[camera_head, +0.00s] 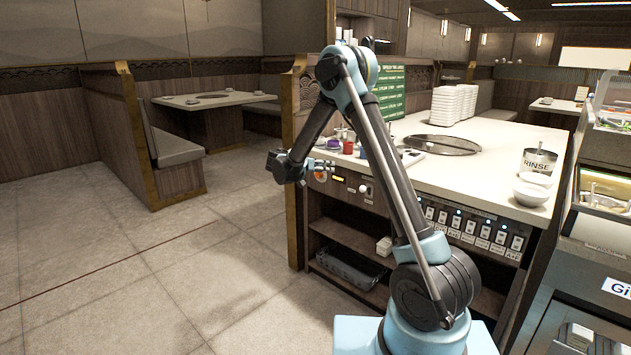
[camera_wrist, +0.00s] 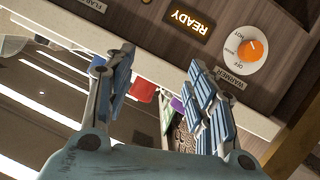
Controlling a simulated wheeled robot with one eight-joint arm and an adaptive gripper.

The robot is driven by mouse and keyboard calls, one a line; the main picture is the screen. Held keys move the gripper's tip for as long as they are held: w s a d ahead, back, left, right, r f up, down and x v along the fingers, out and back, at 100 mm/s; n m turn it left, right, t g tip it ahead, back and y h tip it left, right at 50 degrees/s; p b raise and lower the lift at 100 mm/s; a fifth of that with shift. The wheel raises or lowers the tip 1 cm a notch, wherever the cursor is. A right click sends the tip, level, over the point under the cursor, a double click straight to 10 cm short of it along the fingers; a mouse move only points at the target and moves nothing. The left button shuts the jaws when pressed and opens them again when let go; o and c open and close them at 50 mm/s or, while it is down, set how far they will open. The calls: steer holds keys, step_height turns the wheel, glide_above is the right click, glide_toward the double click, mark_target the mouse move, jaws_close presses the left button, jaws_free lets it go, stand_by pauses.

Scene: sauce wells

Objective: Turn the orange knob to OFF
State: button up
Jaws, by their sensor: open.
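The orange knob (camera_wrist: 252,50) sits on a white round dial at the upper right of the wrist view, with the words HOT, WARM and OFF around its edge. A small pale mark shows on the knob, but I cannot tell for certain which word it points at. In the head view the orange knob (camera_head: 320,177) is at the left end of the counter's front panel, partly hidden by my gripper (camera_head: 322,168). My gripper (camera_wrist: 162,68) is open and empty, its two blue-padded fingers apart. The knob lies outside the fingers, beyond the right-hand finger in the wrist view.
A lit READY display (camera_wrist: 192,22) and a WARMER label (camera_wrist: 229,78) are near the knob. The counter top (camera_head: 490,180) holds small sauce pots, a round metal lid, stacked white dishes and a RINSE pot (camera_head: 539,162). Open floor (camera_head: 150,270) lies left of the counter.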

steer(key=w+a+f+t, duration=0.1)
steer(key=a+f+t, duration=0.1)
steer(key=a+f, duration=0.45)
steer(key=m+t, duration=0.2)
glide_toward(317, 176)
steer(key=shift+h, duration=0.3)
steer(key=x, duration=0.8)
steer(key=shift+w+d+f, duration=0.1)
steer(key=shift+w+f, duration=0.1)
steer(key=shift+w, duration=0.1)
steer(key=shift+c, duration=0.5)
steer(key=c, duration=1)
